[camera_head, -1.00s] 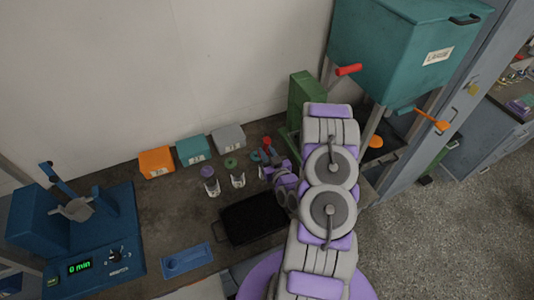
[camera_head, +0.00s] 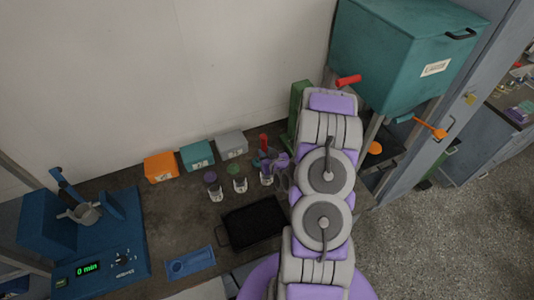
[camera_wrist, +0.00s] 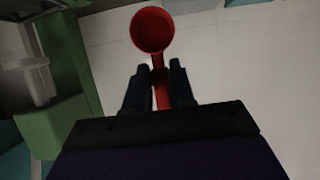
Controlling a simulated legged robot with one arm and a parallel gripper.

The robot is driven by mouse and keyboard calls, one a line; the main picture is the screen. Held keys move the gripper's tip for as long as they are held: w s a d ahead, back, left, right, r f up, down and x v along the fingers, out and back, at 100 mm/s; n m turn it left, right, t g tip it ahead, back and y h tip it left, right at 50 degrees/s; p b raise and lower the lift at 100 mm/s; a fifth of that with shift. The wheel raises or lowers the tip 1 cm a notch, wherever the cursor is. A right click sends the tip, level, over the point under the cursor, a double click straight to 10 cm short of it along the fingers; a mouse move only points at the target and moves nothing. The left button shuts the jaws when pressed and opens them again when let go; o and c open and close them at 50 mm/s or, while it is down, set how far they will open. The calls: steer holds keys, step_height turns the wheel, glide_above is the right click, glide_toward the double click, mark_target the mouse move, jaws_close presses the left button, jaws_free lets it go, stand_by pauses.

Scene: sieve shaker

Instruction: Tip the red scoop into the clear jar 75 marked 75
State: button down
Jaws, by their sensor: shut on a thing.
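My gripper (camera_head: 277,160) is shut on the handle of the red scoop (camera_head: 264,142). In the wrist view the scoop (camera_wrist: 152,32) shows its round bowl beyond the fingertips, its handle between the two dark fingers (camera_wrist: 158,75). The bowl's inside looks plain red; I cannot tell whether it holds anything. Three clear jars stand in a row on the bench: a left one (camera_head: 215,194), a middle one (camera_head: 239,185) and a right one (camera_head: 266,179) just below the gripper. Their marks are too small to read, so I cannot tell which is 75.
Orange (camera_head: 160,168), teal (camera_head: 197,155) and grey (camera_head: 231,145) boxes line the wall. A black tray (camera_head: 252,222) lies in front of the jars. A blue shaker (camera_head: 95,235) stands at left. A green machine (camera_head: 299,105) stands close behind my arm.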

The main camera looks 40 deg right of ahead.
mark_target(263, 145)
steer(key=shift+w, duration=0.1)
steer(key=shift+w+d+r+g+p, duration=0.1)
steer(key=shift+w+r+g+p, duration=0.2)
steer(key=shift+g+p, duration=0.2)
steer(key=shift+w+d+r+g+y+p, duration=0.2)
steer(key=shift+w+g+p, duration=0.25)
steer(key=shift+g, duration=0.15)
steer(key=shift+w+d+r+g+y+p, duration=0.1)
steer(key=shift+w+r+g+y+p, duration=0.1)
steer(key=shift+w+g+p, duration=0.3)
steer(key=shift+f+g, duration=0.1)
steer(key=shift+g, duration=0.5)
steer(key=shift+w, duration=0.15)
steer(key=shift+w+g+p, duration=0.2)
steer(key=shift+g+p, duration=0.1)
steer(key=g, duration=0.1)
steer(key=w+g+y, duration=0.1)
steer(key=g+p, duration=0.1)
steer(key=g, duration=0.1)
steer(key=shift+w+d, duration=0.3)
steer(key=shift+w, duration=0.1)
